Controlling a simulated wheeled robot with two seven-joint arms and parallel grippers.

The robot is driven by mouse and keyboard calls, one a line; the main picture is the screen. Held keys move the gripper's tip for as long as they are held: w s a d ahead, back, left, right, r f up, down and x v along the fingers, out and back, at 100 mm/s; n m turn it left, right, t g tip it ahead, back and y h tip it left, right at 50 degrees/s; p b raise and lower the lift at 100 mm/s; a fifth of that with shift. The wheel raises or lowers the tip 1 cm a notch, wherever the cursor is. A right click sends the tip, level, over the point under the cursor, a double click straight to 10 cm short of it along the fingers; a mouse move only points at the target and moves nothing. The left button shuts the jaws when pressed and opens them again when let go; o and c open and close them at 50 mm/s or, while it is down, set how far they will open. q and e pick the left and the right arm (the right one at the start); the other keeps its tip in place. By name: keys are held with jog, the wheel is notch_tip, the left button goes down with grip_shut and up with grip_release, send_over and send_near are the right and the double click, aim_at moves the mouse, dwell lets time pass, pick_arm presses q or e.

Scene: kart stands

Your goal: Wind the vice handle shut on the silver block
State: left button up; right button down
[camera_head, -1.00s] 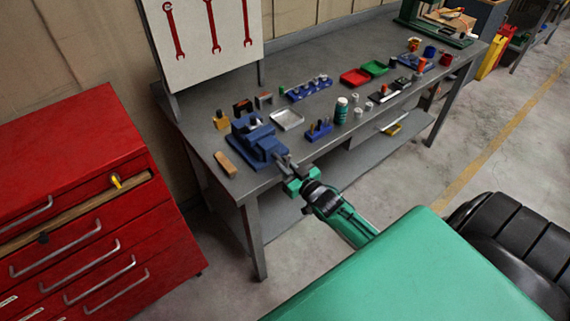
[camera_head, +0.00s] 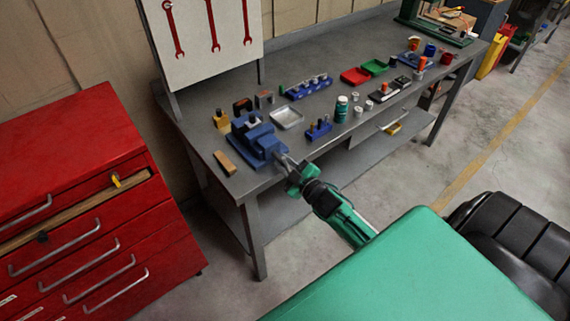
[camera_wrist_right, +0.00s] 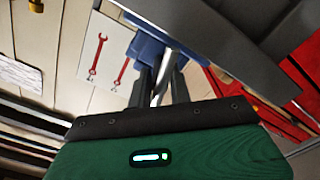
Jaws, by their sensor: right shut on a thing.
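The blue vice (camera_head: 254,140) stands at the near left edge of the grey workbench, and its blue body also shows in the right wrist view (camera_wrist_right: 150,48). A small pale patch between its jaws (camera_head: 254,121) may be the silver block, but it is too small to be sure. My right gripper (camera_head: 286,166) is at the front of the vice, shut on the vice handle. In the right wrist view its two fingers (camera_wrist_right: 162,88) stand either side of a grey metal bar, the handle (camera_wrist_right: 163,72). My left gripper is not in view.
The workbench (camera_head: 220,187) holds a wooden block (camera_head: 224,163), a silver tray (camera_head: 286,118), a blue holder (camera_head: 319,129) and a green bottle (camera_head: 341,109) near the vice. A red drawer cabinet (camera_head: 80,190) stands to the left. Floor in front of the bench is clear.

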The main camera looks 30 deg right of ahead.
dwell(0.5)
jog(key=c, duration=1.3)
grip_release()
jog(key=shift+s+f, duration=0.1)
jog(key=shift+s, duration=0.3)
jog(key=s+d+b, duration=0.1)
jog(key=s+b, duration=0.2)
jog(key=s, duration=1)
